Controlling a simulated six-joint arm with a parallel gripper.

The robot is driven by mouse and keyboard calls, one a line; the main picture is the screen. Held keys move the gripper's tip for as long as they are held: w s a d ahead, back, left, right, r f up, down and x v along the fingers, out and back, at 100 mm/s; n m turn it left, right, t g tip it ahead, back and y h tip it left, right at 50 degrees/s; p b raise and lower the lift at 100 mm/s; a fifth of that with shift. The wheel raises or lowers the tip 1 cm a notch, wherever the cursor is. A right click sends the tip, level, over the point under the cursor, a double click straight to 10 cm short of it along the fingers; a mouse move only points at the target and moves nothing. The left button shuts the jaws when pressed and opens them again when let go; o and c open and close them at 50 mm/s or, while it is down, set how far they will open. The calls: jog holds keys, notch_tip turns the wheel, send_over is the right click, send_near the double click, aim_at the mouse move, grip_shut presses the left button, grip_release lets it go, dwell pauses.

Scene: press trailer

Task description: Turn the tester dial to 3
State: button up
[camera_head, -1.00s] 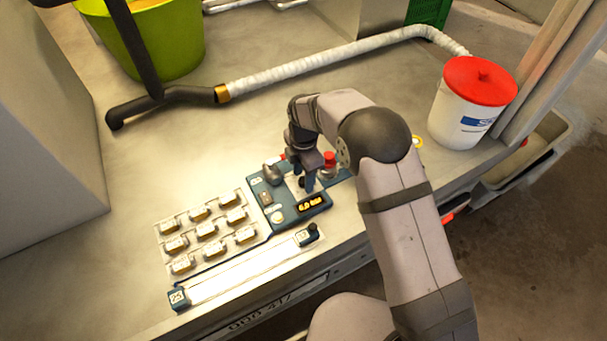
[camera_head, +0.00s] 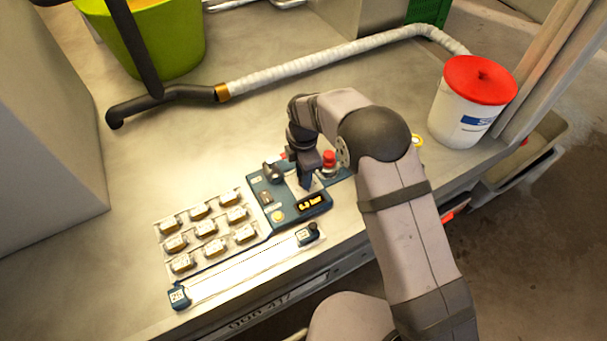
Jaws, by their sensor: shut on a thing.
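The tester (camera_head: 268,196) is a blue box on the metal bench, with an amber lit display (camera_head: 313,201), a pale yellow button and a dark lever knob. The display seems to read about 5.0 bar, but the digits are small. My gripper (camera_head: 304,186) points down onto the pale plate on the tester's upper right part, behind the display. It is shut on the dial there. The fingers hide the dial, so its pointer and scale marks cannot be read.
A red button (camera_head: 329,158) stands close to the right of my gripper. Several small labelled blocks (camera_head: 206,228) sit left of the tester, with a long white strip gauge (camera_head: 250,266) in front. A white bucket (camera_head: 459,122) with a red lid stands right.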

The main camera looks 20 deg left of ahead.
jog(key=m, duration=0.5)
jog(key=shift+m, duration=0.4)
jog(key=m, duration=1.7)
jog(key=o, duration=1)
jog(key=shift+o, duration=0.2)
jog(key=shift+r, duration=0.1)
